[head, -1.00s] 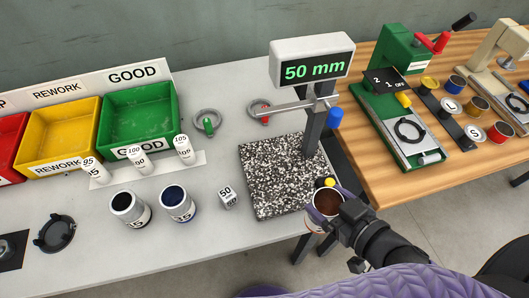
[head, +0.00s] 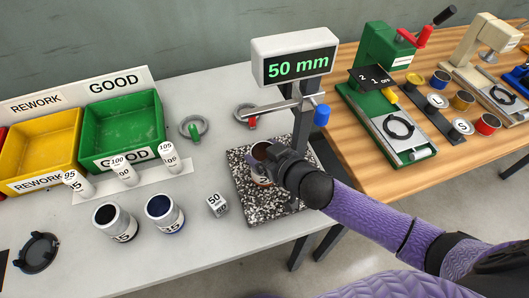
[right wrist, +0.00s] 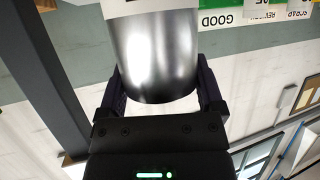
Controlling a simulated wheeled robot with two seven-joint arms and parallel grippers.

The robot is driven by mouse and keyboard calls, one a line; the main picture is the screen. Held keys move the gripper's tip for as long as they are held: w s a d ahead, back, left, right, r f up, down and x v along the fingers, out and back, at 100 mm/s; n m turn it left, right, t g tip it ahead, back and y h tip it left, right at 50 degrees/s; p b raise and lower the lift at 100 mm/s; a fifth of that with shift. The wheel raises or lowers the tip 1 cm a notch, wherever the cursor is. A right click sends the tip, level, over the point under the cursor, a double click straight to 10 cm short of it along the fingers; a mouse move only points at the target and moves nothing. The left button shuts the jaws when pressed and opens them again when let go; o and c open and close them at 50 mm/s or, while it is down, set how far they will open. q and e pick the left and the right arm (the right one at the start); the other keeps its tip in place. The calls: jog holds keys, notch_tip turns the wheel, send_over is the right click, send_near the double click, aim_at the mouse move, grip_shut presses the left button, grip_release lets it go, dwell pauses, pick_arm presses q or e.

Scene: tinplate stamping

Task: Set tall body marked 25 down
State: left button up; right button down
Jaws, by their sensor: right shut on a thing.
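My right gripper (head: 278,158) is shut on a tall tin body (head: 261,151) over the speckled granite plate (head: 245,204) of the height gauge. The body's dark open mouth faces up. In the right wrist view the body (right wrist: 155,45) is a shiny silver cylinder between both fingers. Its number cannot be read, and the gripper hides part of it. I cannot tell whether its base touches the plate. The gauge display (head: 296,66) reads 50 mm. My left gripper is not in view.
Two tall bodies, a dark one (head: 117,222) and a blue one (head: 164,214), stand left of the plate beside a small block (head: 217,205) marked 50. Several white marked cylinders (head: 123,170) stand behind. The green GOOD bin (head: 125,128) is back left. The gauge post (head: 301,128) rises behind the plate.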

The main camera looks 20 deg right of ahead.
grip_release()
jog(key=shift+r, duration=0.15)
jog(key=p+v, duration=0.2)
jog(key=v, duration=1)
